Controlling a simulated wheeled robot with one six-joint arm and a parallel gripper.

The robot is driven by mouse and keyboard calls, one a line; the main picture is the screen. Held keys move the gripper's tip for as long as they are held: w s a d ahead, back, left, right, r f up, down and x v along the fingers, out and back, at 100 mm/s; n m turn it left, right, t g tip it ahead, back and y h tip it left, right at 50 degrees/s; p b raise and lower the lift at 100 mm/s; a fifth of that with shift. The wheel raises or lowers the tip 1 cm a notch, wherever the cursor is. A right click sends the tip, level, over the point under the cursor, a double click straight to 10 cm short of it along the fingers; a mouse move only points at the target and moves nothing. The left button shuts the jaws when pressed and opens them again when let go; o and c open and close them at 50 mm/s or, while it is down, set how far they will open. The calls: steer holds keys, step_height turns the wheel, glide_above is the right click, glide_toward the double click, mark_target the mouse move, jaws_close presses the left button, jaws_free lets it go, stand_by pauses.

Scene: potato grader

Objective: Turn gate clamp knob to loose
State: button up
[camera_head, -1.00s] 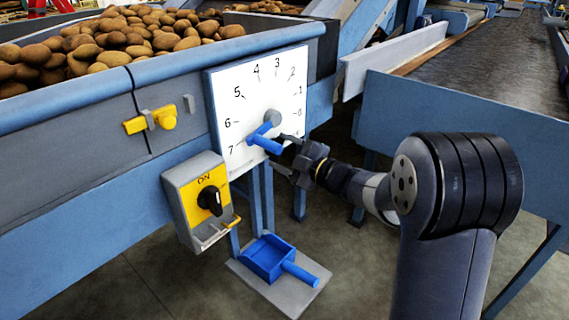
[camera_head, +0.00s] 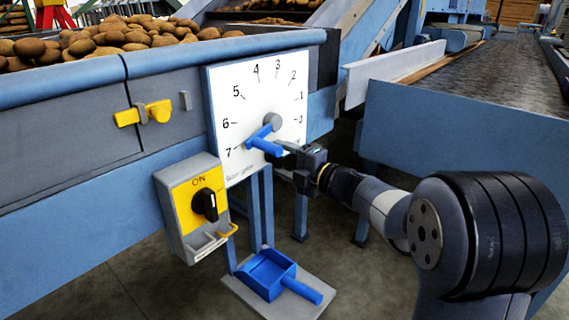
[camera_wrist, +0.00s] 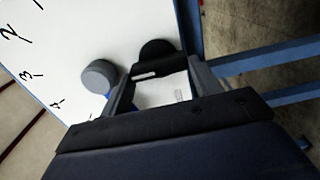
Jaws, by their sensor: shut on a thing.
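The white dial plate (camera_head: 228,110) carries the numbers 0 to 7, a grey hub (camera_head: 273,121) and a blue lever (camera_head: 264,146) pointing down by the 7. In the wrist view the hub (camera_wrist: 98,75) is left of my fingers. A round black knob (camera_wrist: 155,50), which I take as the gate clamp knob, sits near the plate's edge. My gripper (camera_head: 288,149) is at the plate's lower right and hides the knob in the head view. In the wrist view my gripper (camera_wrist: 158,72) has its fingers around the knob's near part, shut on it. The knob's setting is not readable.
A grey box with a yellow face and black ON switch (camera_head: 204,204) hangs at lower left. A yellow latch (camera_head: 144,113) is on the blue-grey panel. A blue scoop (camera_head: 268,274) rests on a low plate. Potatoes (camera_head: 120,38) fill the bin above. A conveyor (camera_head: 470,88) stands right.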

stand_by(0.3)
steer(key=o, duration=1)
steer(key=shift+p+v, duration=1.35)
steer(key=shift+v, duration=4.05)
steer(key=shift+a, duration=0.1)
steer(key=shift+m, duration=0.3)
steer(key=b+x, duration=0.2)
steer(key=x, duration=0.8)
steer(key=shift+w+a, duration=0.25)
